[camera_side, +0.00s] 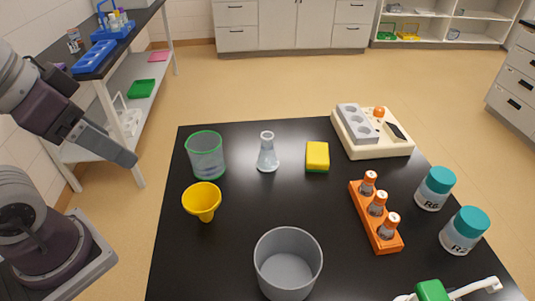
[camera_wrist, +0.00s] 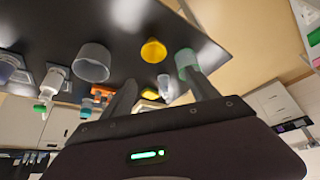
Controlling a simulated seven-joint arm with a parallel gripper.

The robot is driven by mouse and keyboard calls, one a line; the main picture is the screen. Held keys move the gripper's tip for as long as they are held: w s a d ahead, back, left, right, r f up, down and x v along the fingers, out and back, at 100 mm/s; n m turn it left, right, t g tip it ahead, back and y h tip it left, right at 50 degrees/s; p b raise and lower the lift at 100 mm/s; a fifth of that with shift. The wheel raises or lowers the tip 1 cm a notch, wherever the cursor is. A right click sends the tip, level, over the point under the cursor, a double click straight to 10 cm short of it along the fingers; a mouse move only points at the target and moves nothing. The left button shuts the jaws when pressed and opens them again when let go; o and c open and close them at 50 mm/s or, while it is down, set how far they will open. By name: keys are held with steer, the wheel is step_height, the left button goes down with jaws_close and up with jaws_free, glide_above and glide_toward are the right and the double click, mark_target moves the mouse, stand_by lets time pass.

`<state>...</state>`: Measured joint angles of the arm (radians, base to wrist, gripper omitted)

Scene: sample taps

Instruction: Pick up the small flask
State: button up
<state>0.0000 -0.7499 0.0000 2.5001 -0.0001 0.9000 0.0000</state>
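The small flask (camera_side: 267,155) is a pale, translucent conical flask standing upright on the black table, between the green-rimmed beaker (camera_side: 206,156) and a yellow sponge-like block (camera_side: 317,156). In the wrist view the flask (camera_wrist: 165,86) shows in the gap between my fingers, some distance beyond them. My gripper (camera_side: 128,157) is at the left, above and outside the table's left edge, well apart from the flask. In the wrist view my gripper (camera_wrist: 161,80) has its two fingers spread wide, with nothing held.
A yellow funnel (camera_side: 202,199) and a grey bin (camera_side: 288,262) stand nearer the front. An orange rack (camera_side: 376,217) holds several small bottles. Teal-capped jars (camera_side: 435,188) (camera_side: 464,231) stand at the right, a cream device (camera_side: 371,133) at the back. The table's (camera_side: 240,220) middle is clear.

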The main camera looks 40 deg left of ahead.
steer(key=shift+w, duration=0.1)
steer(key=m+g, duration=0.5)
steer(key=m, duration=1.2)
glide_above(267, 149)
step_height(267, 149, down, 13)
steer(key=shift+m+g, duration=0.3)
steer(key=shift+m, duration=0.3)
steer(key=f, duration=0.3)
steer(key=w+f, duration=0.1)
steer(key=shift+d+f, duration=0.15)
steer(key=shift+d, duration=0.15)
steer(key=f, duration=0.2)
steer(key=a+f, duration=0.1)
steer(key=f, duration=0.4)
steer(key=shift+w+a, duration=0.15)
steer(key=shift+a, duration=0.1)
steer(key=c, duration=1.4)
